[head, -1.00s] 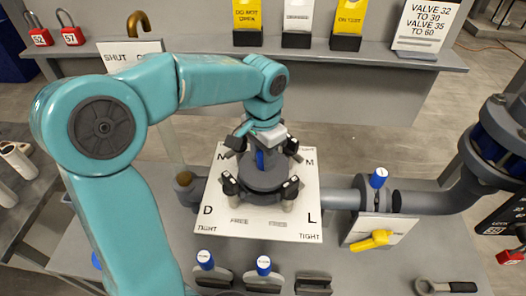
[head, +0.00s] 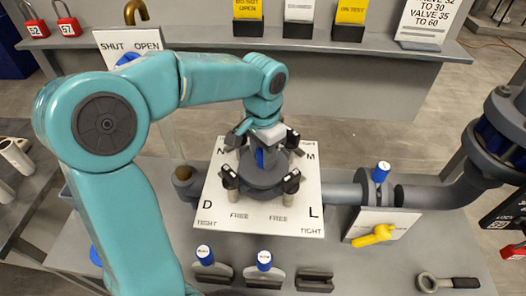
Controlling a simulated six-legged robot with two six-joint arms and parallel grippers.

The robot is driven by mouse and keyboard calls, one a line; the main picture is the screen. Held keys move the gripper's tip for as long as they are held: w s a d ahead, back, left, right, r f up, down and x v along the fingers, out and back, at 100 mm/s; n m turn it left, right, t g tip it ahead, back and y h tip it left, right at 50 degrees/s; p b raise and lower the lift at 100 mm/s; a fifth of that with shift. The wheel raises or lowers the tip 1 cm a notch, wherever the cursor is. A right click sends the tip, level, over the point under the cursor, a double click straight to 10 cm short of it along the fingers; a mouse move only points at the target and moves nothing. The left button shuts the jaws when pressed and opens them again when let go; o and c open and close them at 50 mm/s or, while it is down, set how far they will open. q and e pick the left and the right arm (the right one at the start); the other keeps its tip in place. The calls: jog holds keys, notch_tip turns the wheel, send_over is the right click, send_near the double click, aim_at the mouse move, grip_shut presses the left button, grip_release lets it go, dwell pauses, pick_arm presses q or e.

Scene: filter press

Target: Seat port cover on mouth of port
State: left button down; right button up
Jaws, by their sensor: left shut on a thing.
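My left gripper (head: 262,140) comes down over the middle of the white plate (head: 220,200). It is shut on the blue handle of the port cover (head: 262,177), a dark grey round disc. The cover is among several black-knobbed clamps (head: 291,182) around the port. The mouth of the port is hidden under the cover and gripper, so I cannot tell whether the cover touches it or hangs just above. The cover looks roughly level. My right gripper is not in view.
A grey pipe (head: 342,193) leads right from the port to a blue-handled valve (head: 381,174) and a yellow lever (head: 372,236). Blue-topped pieces (head: 264,262) stand along the bench front. A wrench (head: 447,283) lies at front right. A shelf with signs is behind.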

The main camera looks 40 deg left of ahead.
pick_arm(q)
jog(key=shift+a+f, duration=0.1)
jog(key=shift+f, duration=0.05)
jog(key=c, duration=0.7)
grip_release()
jog(key=shift+w, duration=0.1)
jog(key=shift+o, duration=0.2)
jog(key=shift+r, duration=0.5)
notch_tip(320, 180, up, 15)
jog(key=p, duration=0.1)
jog(key=shift+r, duration=0.2)
jog(key=shift+f, duration=0.1)
